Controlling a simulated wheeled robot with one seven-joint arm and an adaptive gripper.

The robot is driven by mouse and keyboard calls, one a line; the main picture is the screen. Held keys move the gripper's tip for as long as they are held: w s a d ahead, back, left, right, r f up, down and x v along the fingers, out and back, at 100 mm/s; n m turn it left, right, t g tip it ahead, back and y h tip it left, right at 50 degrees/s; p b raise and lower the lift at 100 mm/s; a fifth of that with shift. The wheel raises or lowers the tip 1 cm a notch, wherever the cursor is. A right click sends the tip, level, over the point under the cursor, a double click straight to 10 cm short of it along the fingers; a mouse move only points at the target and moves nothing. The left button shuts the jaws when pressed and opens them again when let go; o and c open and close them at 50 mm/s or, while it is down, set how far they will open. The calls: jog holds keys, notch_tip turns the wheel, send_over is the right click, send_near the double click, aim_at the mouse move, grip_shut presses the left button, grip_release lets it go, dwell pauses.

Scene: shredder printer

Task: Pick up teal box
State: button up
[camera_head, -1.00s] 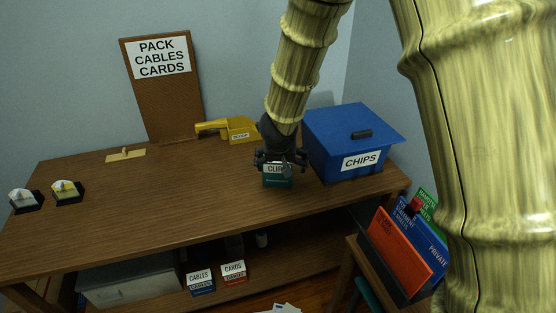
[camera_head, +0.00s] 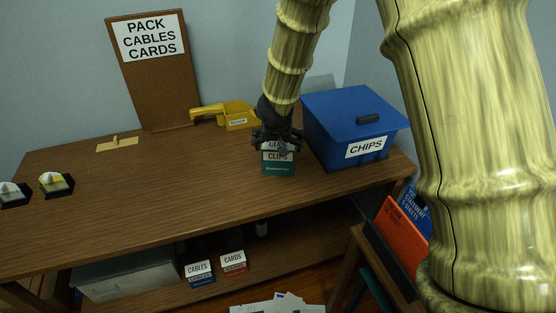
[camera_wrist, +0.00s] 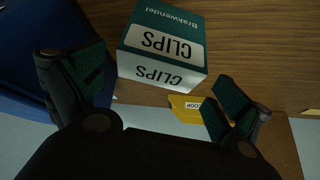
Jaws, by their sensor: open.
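The teal box (camera_head: 278,168), with a white label reading CLIPS, stands on the wooden table just left of the blue CHIPS bin. In the wrist view the teal box (camera_wrist: 163,45) lies beyond and between the spread fingers, with its labelled faces in sight. My gripper (camera_head: 277,141) is over the box from above and behind, and hides its rear part in the head view. In the wrist view my gripper (camera_wrist: 155,90) is open, with a finger to each side and visible room beside the box. I cannot tell whether any finger touches it.
The blue CHIPS bin (camera_head: 345,115) stands close on the right. A yellow scoop (camera_head: 238,115) lies behind to the left, before the wall. The table's middle (camera_head: 170,185) is clear.

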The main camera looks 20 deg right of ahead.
aim_at(278, 146)
jog(key=b+x, duration=0.1)
jog(key=x, duration=0.4)
jog(key=shift+w+r+b, duration=0.1)
jog(key=shift+w+b, duration=0.05)
jog(key=shift+b, duration=0.25)
jog(key=c, duration=0.8)
jog(key=shift+o, duration=0.2)
jog(key=shift+r, duration=0.2)
